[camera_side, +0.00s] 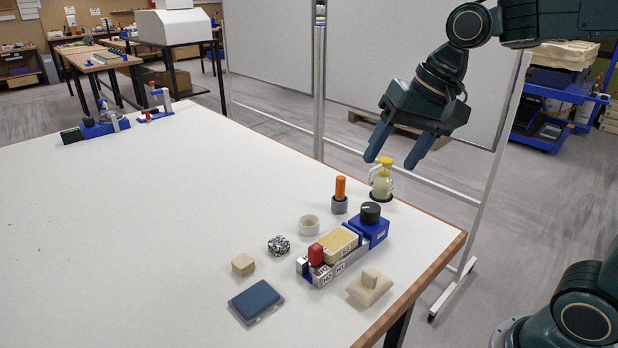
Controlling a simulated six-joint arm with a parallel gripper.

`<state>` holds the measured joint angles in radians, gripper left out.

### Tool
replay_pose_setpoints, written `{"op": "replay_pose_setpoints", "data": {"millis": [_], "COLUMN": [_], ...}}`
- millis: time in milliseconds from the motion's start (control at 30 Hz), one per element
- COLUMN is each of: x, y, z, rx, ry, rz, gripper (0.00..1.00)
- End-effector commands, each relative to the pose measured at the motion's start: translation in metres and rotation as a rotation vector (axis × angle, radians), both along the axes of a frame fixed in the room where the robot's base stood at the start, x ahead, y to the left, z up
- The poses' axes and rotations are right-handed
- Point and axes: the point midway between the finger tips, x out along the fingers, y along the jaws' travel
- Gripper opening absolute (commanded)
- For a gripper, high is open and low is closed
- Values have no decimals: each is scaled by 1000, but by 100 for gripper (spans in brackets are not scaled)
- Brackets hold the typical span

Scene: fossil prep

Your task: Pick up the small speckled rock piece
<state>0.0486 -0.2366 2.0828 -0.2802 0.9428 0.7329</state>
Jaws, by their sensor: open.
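The small speckled rock piece (279,245), mottled black and white, lies on the white table (130,230) in front of the arm. My gripper (398,148) has blue fingers that point down and to the left. It is open and empty, above the table's far right side, up and to the right of the rock. It is well apart from the rock. Nothing covers the rock in this view.
An orange-handled tool (340,190) and a yellow-topped bottle (382,184) stand behind. A dark blue pad (255,301) and beige piece (370,287) lie in front. The table's left is mostly clear.

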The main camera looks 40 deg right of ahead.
Motion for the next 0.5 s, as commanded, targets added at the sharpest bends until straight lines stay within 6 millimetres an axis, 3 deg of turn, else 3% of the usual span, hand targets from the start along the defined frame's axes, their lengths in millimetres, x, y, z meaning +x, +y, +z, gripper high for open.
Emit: {"op": "replay_pose_setpoints", "data": {"millis": [500], "x": [110], "y": [11], "z": [-31], "rx": [208], "ry": [212], "rz": [-357], "gripper": [62]}}
